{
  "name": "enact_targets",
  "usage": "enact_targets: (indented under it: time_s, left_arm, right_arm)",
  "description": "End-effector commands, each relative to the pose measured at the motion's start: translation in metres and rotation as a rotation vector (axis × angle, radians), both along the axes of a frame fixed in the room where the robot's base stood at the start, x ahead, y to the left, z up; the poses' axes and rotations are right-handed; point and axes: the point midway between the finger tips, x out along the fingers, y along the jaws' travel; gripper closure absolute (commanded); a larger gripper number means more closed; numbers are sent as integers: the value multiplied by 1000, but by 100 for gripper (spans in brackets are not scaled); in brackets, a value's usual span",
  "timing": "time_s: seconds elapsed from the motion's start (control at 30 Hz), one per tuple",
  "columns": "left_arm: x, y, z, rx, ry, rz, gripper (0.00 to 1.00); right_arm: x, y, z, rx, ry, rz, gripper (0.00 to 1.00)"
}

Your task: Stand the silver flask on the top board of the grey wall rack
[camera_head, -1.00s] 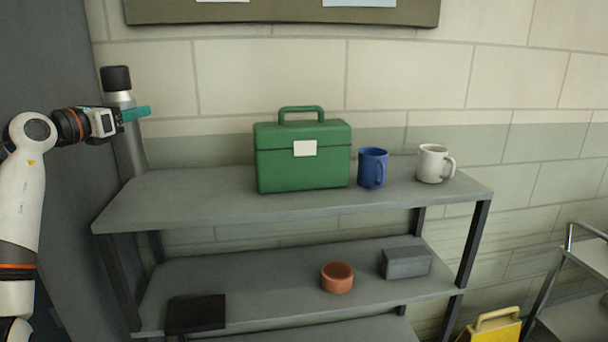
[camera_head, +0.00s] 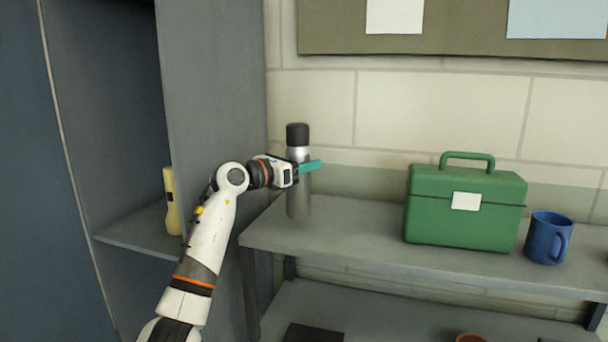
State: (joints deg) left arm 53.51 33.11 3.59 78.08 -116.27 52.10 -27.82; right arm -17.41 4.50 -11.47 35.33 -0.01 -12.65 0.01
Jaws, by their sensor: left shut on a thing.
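The silver flask (camera_head: 299,203) is upright with a black cap, at the left end of the top board (camera_head: 340,237) of the grey wall rack. Its base appears at or just above the board; I cannot tell whether it touches. My left gripper (camera_head: 309,167) is shut on the flask's upper body, reaching in from the left, with a teal finger across its front. The gripper hides part of the flask below the cap. My right gripper is not in view.
A green toolbox (camera_head: 462,217) and a blue mug (camera_head: 547,238) stand further right on the top board. Free board lies between flask and toolbox. A grey cabinet (camera_head: 215,90) rises close on the left, with a yellow object (camera_head: 171,203) on its shelf.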

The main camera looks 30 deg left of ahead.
Motion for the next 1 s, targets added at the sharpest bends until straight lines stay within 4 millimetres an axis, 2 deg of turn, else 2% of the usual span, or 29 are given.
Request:
enact_targets:
  time_s: [0.1, 0.2, 0.5, 0.53, 0.63, 1.0]
  left_arm:
    - [0, -1, -17, -4, 1, -1, 83]
    - [-1, 0, -27, -3, -1, 0, 83]
    - [-1, 0, -31, 0, -3, 1, 83]
    - [0, 0, -33, 0, 1, 0, 42]
    - [0, 0, -32, 0, 1, 0, 25]
    - [-5, 3, -34, 2, 2, 2, 25]
  right_arm:
    - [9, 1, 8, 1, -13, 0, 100]
    - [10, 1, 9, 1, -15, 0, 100]
    - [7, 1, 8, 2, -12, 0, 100]
    - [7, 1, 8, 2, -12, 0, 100]
    - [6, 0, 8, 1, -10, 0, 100]
    - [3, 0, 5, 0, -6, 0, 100]
